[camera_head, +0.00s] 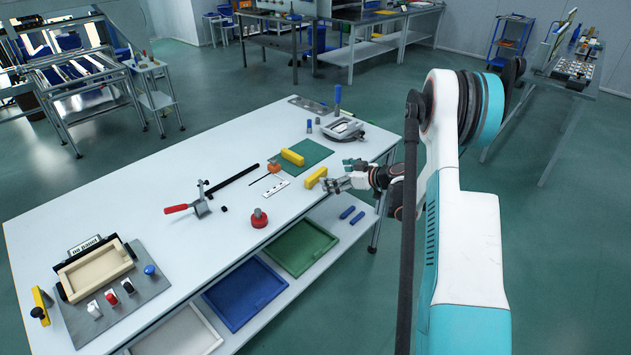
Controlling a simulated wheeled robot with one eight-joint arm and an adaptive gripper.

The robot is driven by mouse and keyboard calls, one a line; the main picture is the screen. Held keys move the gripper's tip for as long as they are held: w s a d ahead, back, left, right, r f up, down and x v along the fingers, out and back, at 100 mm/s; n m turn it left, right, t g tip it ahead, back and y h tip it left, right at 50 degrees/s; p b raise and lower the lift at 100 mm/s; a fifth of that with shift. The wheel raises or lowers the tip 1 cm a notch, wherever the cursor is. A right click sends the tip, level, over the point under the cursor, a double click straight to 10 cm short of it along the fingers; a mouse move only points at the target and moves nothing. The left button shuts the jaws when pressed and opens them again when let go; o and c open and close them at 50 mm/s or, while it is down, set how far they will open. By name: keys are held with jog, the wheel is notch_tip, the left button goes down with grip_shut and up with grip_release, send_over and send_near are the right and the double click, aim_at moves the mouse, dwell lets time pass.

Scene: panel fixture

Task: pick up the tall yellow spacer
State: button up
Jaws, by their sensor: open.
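Two yellow blocks lie in the camera_head view. One yellow block (316,177) is on the white table beside my gripper's fingertips. The other yellow block (292,157) is at the green mat (312,152), a little farther left and back. I cannot tell for sure which of them is the tall spacer. My gripper (340,175) reaches in from the right, low over the table, with its fingers pointing left towards the nearer block. It is open, and no object shows clearly between its fingers.
A small white plate (276,188) and an orange part (274,168) lie left of the blocks. A grey fixture (343,130) and a blue post (338,97) stand behind. A red-handled clamp (196,206) and red knob (259,218) are mid-table.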

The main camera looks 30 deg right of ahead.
aim_at(317, 174)
jog(key=x, duration=0.3)
jog(key=shift+w+f+b, duration=0.1)
jog(key=shift+w+b, duration=0.15)
jog(key=shift+b, duration=0.1)
jog(key=b+x, duration=0.2)
jog(key=x, duration=0.3)
jog(key=shift+a, duration=0.25)
jog(key=c, duration=0.9)
